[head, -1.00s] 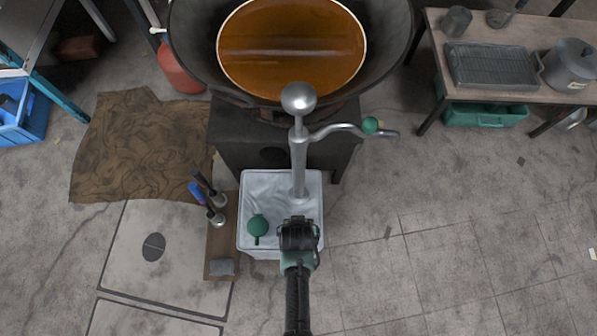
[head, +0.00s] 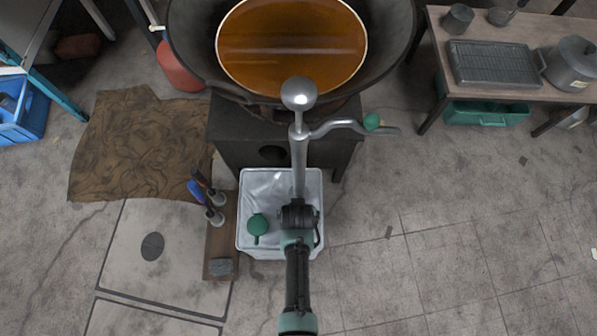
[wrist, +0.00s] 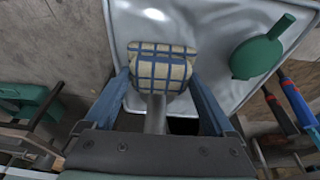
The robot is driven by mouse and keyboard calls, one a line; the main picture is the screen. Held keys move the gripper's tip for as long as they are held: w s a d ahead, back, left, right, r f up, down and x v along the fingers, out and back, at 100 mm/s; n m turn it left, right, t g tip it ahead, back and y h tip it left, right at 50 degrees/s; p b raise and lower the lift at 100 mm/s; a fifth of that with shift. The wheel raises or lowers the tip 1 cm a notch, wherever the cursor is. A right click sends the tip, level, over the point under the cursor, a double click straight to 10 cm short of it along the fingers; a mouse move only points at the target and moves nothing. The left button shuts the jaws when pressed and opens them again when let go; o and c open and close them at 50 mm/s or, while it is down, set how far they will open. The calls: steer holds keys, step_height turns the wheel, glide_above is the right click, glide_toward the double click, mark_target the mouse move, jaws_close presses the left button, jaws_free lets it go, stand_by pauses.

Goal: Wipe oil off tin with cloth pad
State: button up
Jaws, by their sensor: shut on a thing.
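The tin (head: 247,187) is a pale, shiny square container below the dark pan in the head view. Its glossy surface also shows in the wrist view (wrist: 215,30). My gripper (wrist: 160,76) is shut on the cloth pad (wrist: 161,64), a cream pad with blue checks between its two blue fingers. The pad is over the tin's surface; I cannot tell whether it touches. A grey bar (wrist: 155,115) runs from the pad back between the fingers. In the head view my arm hides the pad and the tin's front right part. No oil can be made out on the tin.
A silver pump with a crank (head: 298,150) rises at the tin. A green rounded piece (head: 258,224) lies on the tin's left part. A plank with tools (head: 221,240) is to the left. The large pan of amber liquid (head: 292,48) is behind.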

steer(key=shift+r+p, duration=2.7)
steer(key=shift+r, duration=0.2)
steer(key=shift+r+p, duration=1.5)
steer(key=shift+p, duration=0.1)
steer(key=shift+r, duration=0.1)
